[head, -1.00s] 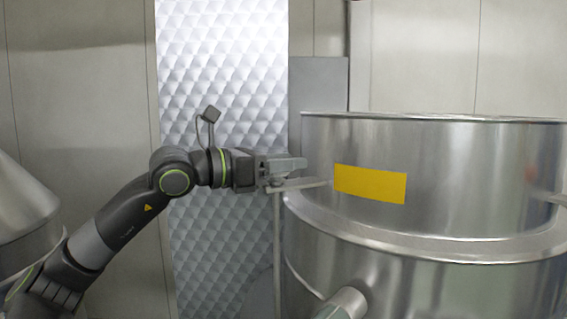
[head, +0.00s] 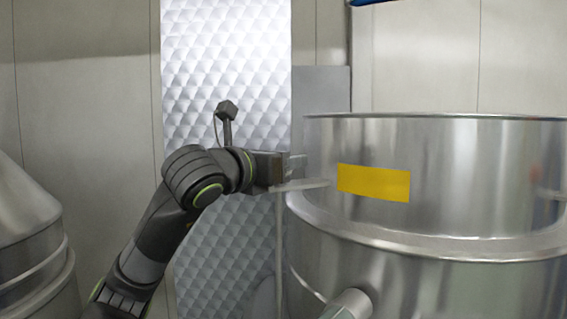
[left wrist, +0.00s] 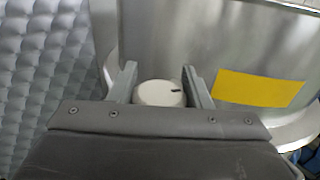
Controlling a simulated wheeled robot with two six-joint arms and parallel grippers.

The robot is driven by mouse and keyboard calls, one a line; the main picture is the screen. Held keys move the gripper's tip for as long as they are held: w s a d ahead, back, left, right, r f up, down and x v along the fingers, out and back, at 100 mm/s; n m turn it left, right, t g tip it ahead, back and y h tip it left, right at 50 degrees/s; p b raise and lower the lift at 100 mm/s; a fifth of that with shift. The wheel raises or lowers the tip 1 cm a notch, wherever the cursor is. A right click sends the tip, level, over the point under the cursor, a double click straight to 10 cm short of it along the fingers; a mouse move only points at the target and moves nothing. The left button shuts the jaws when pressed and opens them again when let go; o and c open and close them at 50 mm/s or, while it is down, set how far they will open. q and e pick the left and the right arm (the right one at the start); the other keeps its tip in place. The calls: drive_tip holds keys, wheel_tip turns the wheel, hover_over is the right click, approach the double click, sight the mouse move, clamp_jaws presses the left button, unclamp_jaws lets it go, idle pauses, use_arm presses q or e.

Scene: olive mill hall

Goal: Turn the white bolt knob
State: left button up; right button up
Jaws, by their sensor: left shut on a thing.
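The white bolt knob (left wrist: 158,95) shows in the left wrist view as a round white cap with a short dark mark on its right side. My left gripper (left wrist: 159,70) has one finger on each side of it and is shut on it. In the head view my left gripper (head: 297,162) is at the left side of a large steel vessel (head: 440,140), just above a flat metal bar (head: 305,185). The knob cannot be made out in the head view. My right gripper is not in view.
The vessel carries a yellow label (head: 374,183) and a pipe stub (head: 348,304) low on its front. A thin post (head: 279,245) stands below the bar. A quilted metal panel (head: 225,60) is behind my arm. A steel cone-topped vessel (head: 25,210) stands at the left.

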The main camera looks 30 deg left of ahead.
use_arm(q)
drive_tip(key=shift+f+y, duration=0.25)
drive_tip(key=shift+y, duration=0.05)
drive_tip(key=o, duration=1)
drive_tip(key=shift+w, duration=0.1)
drive_tip(key=shift+r, duration=0.1)
drive_tip(key=shift+r, duration=0.15)
wheel_tip(320, 180, up, 8)
drive_tip(key=shift+b, duration=0.8)
drive_tip(key=shift+r, duration=0.85)
